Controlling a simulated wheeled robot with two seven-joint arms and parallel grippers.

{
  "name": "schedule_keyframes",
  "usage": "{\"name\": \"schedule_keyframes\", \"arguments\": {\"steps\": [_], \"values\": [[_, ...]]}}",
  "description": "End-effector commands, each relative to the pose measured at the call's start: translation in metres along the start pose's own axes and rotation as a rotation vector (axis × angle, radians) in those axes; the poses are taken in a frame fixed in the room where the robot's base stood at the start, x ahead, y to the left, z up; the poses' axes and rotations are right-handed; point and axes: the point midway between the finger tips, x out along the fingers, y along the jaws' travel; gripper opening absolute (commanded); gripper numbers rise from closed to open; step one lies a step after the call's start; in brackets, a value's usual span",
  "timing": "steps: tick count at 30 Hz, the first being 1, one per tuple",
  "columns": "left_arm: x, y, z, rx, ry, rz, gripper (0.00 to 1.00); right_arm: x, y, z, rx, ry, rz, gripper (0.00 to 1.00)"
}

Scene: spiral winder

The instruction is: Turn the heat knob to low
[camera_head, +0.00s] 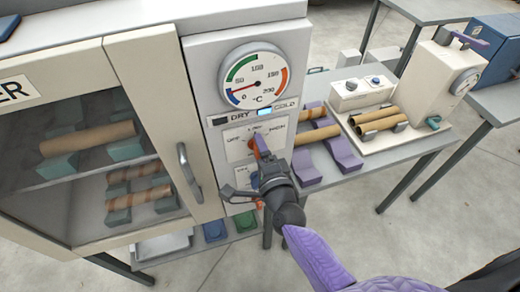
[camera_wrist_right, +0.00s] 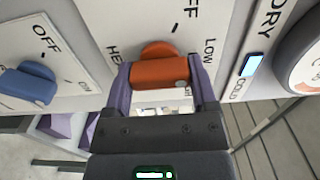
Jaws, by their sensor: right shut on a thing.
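The orange heat knob (camera_head: 253,147) is on the white control panel (camera_head: 213,60), under the round gauge, with OFF left of it, LOW above and HIGH at right. My right gripper (camera_head: 258,150) is at the knob and covers part of it. In the right wrist view, the purple fingers are shut on the heat knob (camera_wrist_right: 160,73), one on each side. The knob's bar lies across that view, and a pale dot is on its end toward the LOW label (camera_wrist_right: 210,50). My left gripper is not in view.
A blue knob (camera_wrist_right: 28,83) is below the heat knob. The cabinet's handle (camera_head: 189,172) is left of the panel. The COLD lamp (camera_head: 264,112) glows blue. A side table at right holds purple cradles (camera_head: 343,153) with brown tubes.

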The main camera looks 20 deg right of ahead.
Motion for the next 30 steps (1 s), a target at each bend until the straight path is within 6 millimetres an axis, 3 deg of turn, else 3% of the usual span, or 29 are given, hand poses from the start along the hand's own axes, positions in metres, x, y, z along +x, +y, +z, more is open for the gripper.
{"name": "schedule_keyframes", "arguments": {"steps": [6,7,10,17,20,30], "values": [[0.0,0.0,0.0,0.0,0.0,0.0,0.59,0.0,0.001,0.0,-0.001,0.0,0.002,0.15],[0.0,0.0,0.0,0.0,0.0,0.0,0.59,0.0,0.001,0.0,-0.001,0.0,0.002,0.8],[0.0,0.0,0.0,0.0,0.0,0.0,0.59,0.0,0.001,0.0,-0.001,0.0,0.001,1.0],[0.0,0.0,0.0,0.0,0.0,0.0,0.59,-0.001,0.0,0.0,-0.001,0.0,0.001,1.0],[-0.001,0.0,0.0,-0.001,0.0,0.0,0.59,-0.01,0.001,0.0,-0.001,0.0,0.002,1.0],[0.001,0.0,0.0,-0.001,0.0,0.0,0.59,-0.084,0.002,0.0,-0.002,-0.001,0.004,1.0]]}}
